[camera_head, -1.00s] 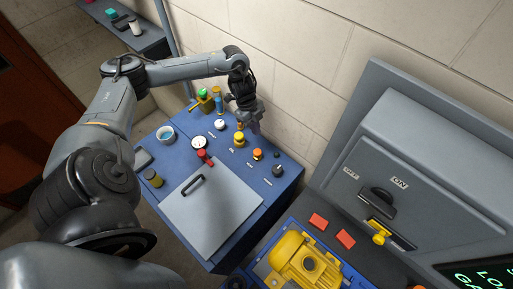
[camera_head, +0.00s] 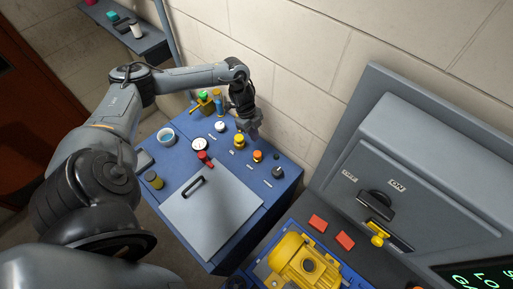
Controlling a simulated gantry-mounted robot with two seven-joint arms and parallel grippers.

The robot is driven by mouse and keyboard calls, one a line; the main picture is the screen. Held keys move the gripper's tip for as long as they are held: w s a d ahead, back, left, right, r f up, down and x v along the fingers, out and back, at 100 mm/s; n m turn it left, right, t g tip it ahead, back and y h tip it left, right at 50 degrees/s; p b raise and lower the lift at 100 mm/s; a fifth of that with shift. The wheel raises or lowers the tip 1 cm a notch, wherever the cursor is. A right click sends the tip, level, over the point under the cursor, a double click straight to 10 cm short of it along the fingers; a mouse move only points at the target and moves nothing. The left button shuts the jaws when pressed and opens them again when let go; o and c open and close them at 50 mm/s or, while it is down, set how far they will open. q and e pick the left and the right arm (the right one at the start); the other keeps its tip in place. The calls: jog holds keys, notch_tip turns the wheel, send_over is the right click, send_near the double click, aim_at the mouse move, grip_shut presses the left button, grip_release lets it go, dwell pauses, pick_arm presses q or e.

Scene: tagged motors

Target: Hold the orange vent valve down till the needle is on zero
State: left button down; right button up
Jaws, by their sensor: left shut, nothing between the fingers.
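The orange vent valve, a small knob with an orange cap (camera_head: 258,155), stands on the blue bench top (camera_head: 226,172) in the head view. My left gripper (camera_head: 255,135) is shut and empty, pointing down just behind the orange knob; a small gap seems to show between its tips and the knob. The gauge (camera_head: 199,144) is a small white dial to the left; its needle is too small to read. My right gripper is out of view.
A yellow knob (camera_head: 239,141) stands close to the left of the orange one, and a black knob (camera_head: 278,172) to its right. A red valve (camera_head: 204,157) sits beside the gauge. A grey lid (camera_head: 211,216) covers the bench front. A wall rises close behind.

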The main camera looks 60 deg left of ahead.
aim_at(258, 154)
pick_arm(q)
jog(key=x, duration=0.2)
jog(key=p+x, duration=0.1)
jog(key=x, duration=0.5)
jog(key=shift+s+a+f, duration=0.1)
jog(key=shift+s+a, duration=0.05)
jog(key=shift+a, duration=0.2)
jog(key=shift+f, duration=0.6)
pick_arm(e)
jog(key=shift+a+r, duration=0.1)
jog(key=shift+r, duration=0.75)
